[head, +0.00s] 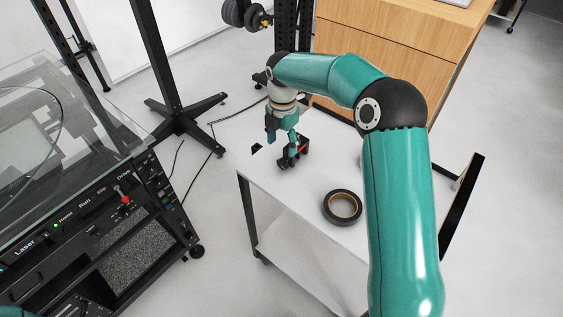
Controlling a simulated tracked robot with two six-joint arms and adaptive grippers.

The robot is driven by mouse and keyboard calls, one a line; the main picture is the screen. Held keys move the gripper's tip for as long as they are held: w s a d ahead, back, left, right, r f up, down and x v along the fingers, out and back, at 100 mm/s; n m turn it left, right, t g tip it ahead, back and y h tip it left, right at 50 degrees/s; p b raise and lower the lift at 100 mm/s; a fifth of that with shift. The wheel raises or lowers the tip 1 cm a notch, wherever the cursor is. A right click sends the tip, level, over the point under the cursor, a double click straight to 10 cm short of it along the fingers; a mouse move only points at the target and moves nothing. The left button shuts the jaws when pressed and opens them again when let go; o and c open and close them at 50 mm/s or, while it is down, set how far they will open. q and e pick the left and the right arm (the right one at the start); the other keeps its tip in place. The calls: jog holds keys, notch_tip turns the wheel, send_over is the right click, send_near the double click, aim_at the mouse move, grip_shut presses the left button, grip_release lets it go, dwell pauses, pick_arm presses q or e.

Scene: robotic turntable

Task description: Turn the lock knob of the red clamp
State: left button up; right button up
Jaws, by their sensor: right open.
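The red clamp (303,149) is a small black piece with a red part, standing on the white table (300,187) near its far left side. My right gripper (282,143) is open and points down at the clamp's left side. Its fingers overlap the clamp in the picture, and I cannot tell whether they touch it. The lock knob is too small and too covered to make out. My left gripper is out of the picture.
A small black piece (257,147) is at the table's left edge. A laser machine (100,190) stands at left, and a wooden cabinet (400,40) behind the table.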

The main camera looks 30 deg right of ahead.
aim_at(280, 159)
notch_tip(280, 159, down, 8)
jog(key=shift+f, duration=0.1)
dwell(0.4)
jog(key=c, duration=1.2)
jog(key=shift+o, duration=0.2)
jog(key=p, duration=0.2)
jog(key=g+p, duration=0.1)
jog(key=p, duration=0.1)
jog(key=shift+w+a+r+g, duration=0.1)
jog(key=shift+w+r+g, duration=0.1)
jog(key=shift+r+g, duration=0.1)
jog(key=shift+w+f+g+h+p, duration=0.1)
jog(key=shift+f+g+h+p, duration=0.1)
jog(key=shift+g+h+p, duration=0.4)
jog(key=shift+f+g+p, duration=0.1)
jog(key=shift+g+p, duration=0.2)
jog(key=shift+g, duration=0.2)
